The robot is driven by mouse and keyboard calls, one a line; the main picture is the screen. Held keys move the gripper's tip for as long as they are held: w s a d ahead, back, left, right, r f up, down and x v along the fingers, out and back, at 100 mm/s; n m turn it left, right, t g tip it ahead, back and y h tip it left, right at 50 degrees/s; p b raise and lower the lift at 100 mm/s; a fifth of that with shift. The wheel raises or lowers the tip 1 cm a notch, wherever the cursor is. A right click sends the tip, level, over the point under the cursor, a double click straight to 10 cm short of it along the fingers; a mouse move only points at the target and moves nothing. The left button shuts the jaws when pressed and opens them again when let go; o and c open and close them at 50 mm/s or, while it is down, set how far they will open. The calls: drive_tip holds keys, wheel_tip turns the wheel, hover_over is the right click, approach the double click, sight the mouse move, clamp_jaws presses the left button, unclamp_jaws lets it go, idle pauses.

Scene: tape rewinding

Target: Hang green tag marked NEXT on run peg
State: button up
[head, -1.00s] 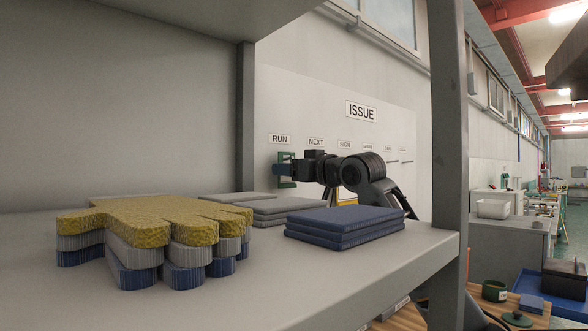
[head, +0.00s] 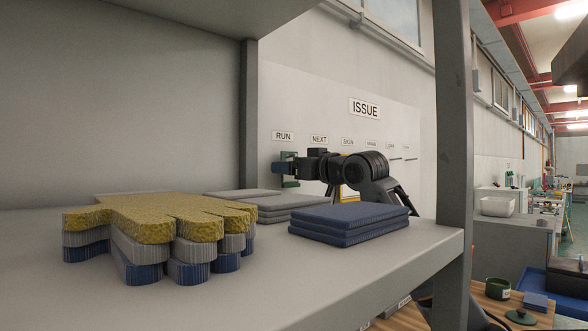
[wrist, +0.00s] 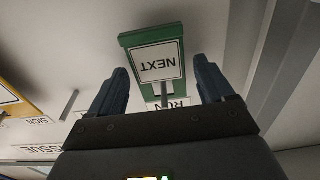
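The green tag marked NEXT (wrist: 156,62) shows upside down in the wrist view, just beyond my fingertips. It is below the RUN label (head: 283,136) on the wall board. A grey peg (wrist: 164,96) shows at the tag's edge beside the RUN label, and the tag appears to hang on it; the exact contact is hidden. My gripper (wrist: 162,85) is open, with a blue finger on each side of the tag and visible gaps. In the head view the tag (head: 290,158) is partly covered by my gripper (head: 283,168).
A bare peg (wrist: 70,104) and a yellow-orange tag (wrist: 12,98) are to the left in the wrist view. A shelf post (head: 455,120) rises at right.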

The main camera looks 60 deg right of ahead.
drive_tip(key=shift+o, duration=0.4)
drive_tip(key=shift+s, duration=0.1)
drive_tip(key=b+v, duration=0.1)
drive_tip(key=v, duration=0.6)
drive_tip(key=shift+s, duration=0.3)
drive_tip(key=shift+a, duration=0.1)
